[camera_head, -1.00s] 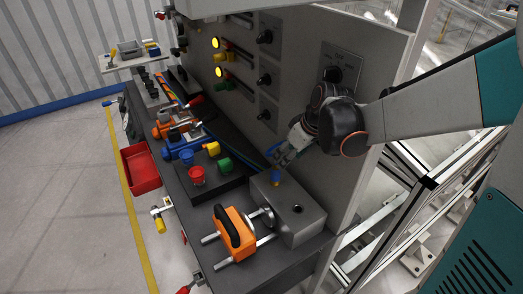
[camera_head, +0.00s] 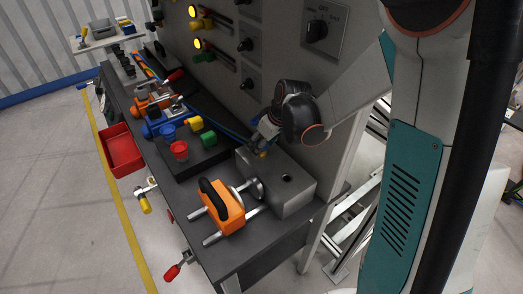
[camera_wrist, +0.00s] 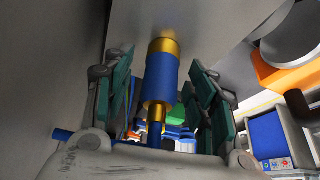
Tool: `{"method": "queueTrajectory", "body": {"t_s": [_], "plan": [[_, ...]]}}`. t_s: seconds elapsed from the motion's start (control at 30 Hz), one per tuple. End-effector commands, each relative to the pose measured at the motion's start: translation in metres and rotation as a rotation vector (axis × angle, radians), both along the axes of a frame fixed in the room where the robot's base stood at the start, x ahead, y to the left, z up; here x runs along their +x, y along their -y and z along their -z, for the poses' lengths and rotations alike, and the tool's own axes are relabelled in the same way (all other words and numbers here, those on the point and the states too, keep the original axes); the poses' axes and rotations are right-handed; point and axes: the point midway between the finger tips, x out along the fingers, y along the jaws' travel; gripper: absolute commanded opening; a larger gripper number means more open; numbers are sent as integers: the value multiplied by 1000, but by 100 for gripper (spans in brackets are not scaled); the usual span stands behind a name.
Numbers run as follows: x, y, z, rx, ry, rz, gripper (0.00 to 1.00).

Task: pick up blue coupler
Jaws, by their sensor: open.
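The blue coupler (camera_wrist: 161,80) is a blue cylinder with gold ends. In the wrist view it stands between the two green-padded fingers of my gripper (camera_wrist: 162,92), with a visible gap on either side. Its far gold end meets the grey box's surface. In the head view my gripper (camera_head: 259,143) is at the back-left corner of the grey box (camera_head: 292,197), and only a small yellow part of the coupler (camera_head: 263,155) shows below the fingers. My gripper is open, around the coupler and not closed on it.
An orange clamp-like device (camera_head: 222,206) with metal rods sits in front of the box. Red (camera_head: 179,150), blue, yellow and green pieces stand on a black plate to the left. The grey panel (camera_head: 290,75) rises close behind my gripper. A red bin (camera_head: 121,151) hangs at the bench's left side.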

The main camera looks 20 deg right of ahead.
Motion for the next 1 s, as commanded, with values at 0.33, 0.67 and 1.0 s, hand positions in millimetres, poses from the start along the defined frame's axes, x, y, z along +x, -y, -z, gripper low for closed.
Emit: {"method": "queueTrajectory", "body": {"t_s": [0.33,0.67,1.0], "plan": [[1,-1,2,0,0,0,29],[1,-1,2,0,0,0,0],[3,-3,-7,0,1,0,0]]}}
